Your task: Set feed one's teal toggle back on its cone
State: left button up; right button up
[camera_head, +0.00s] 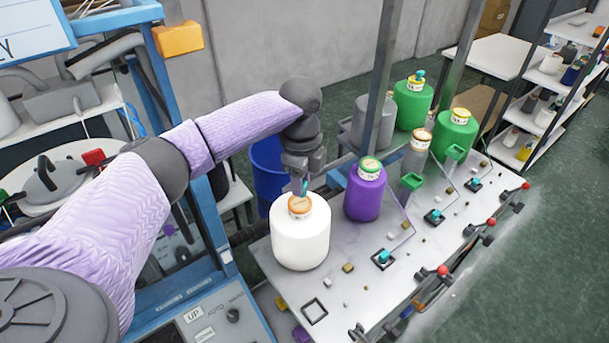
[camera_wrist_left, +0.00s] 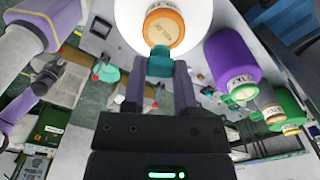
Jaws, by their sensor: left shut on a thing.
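The white cone (camera_head: 300,240) stands upright at the near left end of the feed table, with an orange-rimmed label on its top (camera_head: 299,204). My left gripper (camera_head: 304,188) is directly above that top, pointing down. It is shut on the teal toggle, which shows between the fingertips in the left wrist view (camera_wrist_left: 160,62). There the toggle overlaps the near edge of the orange top (camera_wrist_left: 163,28); I cannot tell whether they touch. A black square outline (camera_head: 314,311) on the table in front of the white cone is empty.
A purple cone (camera_head: 364,193) stands close right of the white one. A grey cone (camera_head: 414,160) and green cones (camera_head: 453,137) stand farther back. Other teal toggles (camera_head: 383,258) sit in black squares along the table. Red-knobbed levers (camera_head: 443,271) line its front edge.

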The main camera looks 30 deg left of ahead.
pick_arm(q)
jog(key=shift+f, duration=1.45)
jog(key=shift+s+f, duration=0.1)
jog(key=shift+f, duration=0.25)
grip_shut()
jog(key=o, duration=1)
grip_release()
notch_tip(320, 180, up, 10)
jog(key=shift+r+b, duration=0.1)
jog(key=shift+b, duration=1)
